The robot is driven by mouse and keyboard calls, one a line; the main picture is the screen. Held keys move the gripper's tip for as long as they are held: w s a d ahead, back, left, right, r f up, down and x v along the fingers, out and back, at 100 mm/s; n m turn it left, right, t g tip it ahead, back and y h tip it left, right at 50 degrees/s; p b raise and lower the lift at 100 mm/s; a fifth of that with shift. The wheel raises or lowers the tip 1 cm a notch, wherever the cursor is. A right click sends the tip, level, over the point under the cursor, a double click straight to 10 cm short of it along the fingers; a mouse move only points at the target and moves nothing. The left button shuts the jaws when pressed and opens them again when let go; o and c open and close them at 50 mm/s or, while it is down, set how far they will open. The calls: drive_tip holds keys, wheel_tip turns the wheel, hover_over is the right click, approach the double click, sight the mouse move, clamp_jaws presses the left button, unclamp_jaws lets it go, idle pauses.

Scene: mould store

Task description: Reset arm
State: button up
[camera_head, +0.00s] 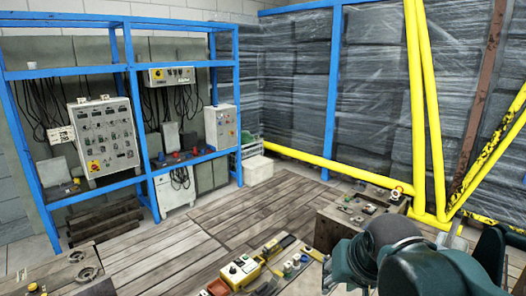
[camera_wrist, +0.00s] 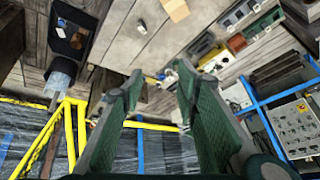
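My gripper (camera_wrist: 160,82) shows in the wrist view with its two green fingers spread apart. The gap between the fingertips is clear and nothing is held. Behind the gap, well apart from the fingers, small items are seen against a wooden surface. In the head view, dark green parts of my arm fill the lower right corner. I cannot make out the fingertips there.
A blue shelf rack (camera_head: 133,120) with control boxes stands at the left. A yellow pipe frame (camera_head: 425,120) stands at the right before wrapped stacks. A low wooden bench (camera_head: 335,222) and a yellow control box (camera_head: 240,270) are near my arm. The planked floor (camera_head: 165,250) has free room.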

drive_tip(key=s+d+f+n+t, duration=0.1)
drive_tip(key=s+d+f, duration=0.2)
drive_tip(key=s, duration=0.3)
drive_tip(key=shift+s+f+n, duration=0.15)
drive_tip(key=shift+s+n, duration=0.25)
idle(1.0)
